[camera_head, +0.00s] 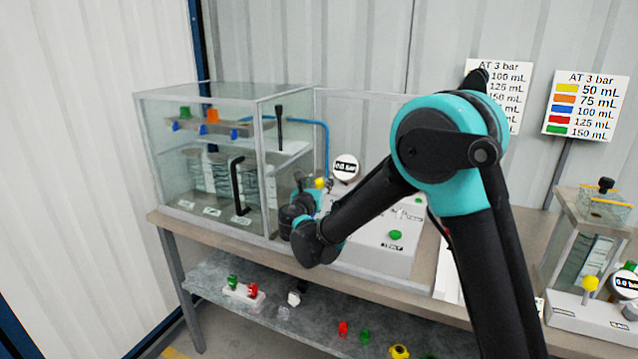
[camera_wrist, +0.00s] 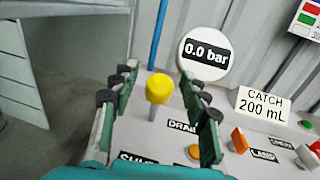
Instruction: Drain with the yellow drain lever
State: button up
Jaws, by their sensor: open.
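The yellow drain lever (camera_wrist: 158,90) has a round yellow knob on a thin grey stem and stands upright by the DRAIN label (camera_wrist: 183,126). It also shows in the head view as a small yellow knob (camera_head: 319,183) beside my gripper (camera_head: 303,186). In the wrist view my gripper (camera_wrist: 160,80) is open, with one green, black-tipped finger on each side of the knob. A gap shows on both sides, so the fingers do not appear to touch it. Whether the knob is level in depth with the fingertips is hard to tell.
The gauge (camera_wrist: 204,55) behind the lever reads 0.0 bar. A CATCH 200 mL sign (camera_wrist: 263,105), an orange lever (camera_wrist: 239,140) and other controls are to the right. A glass tank (camera_head: 209,160) stands left of my gripper. A second pump unit (camera_head: 595,270) is at far right.

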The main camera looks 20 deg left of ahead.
grip_shut()
dwell(0.3)
jog(key=shift+w+d+r+g, duration=0.15)
jog(key=shift+w+r+g, duration=0.1)
jog(key=shift+w+g, duration=0.3)
jog(key=shift+w+m+g, duration=0.3)
jog(key=shift+w+g, duration=0.7)
jog(key=shift+g, duration=0.45)
grip_release()
jog(key=shift+s+r, duration=0.1)
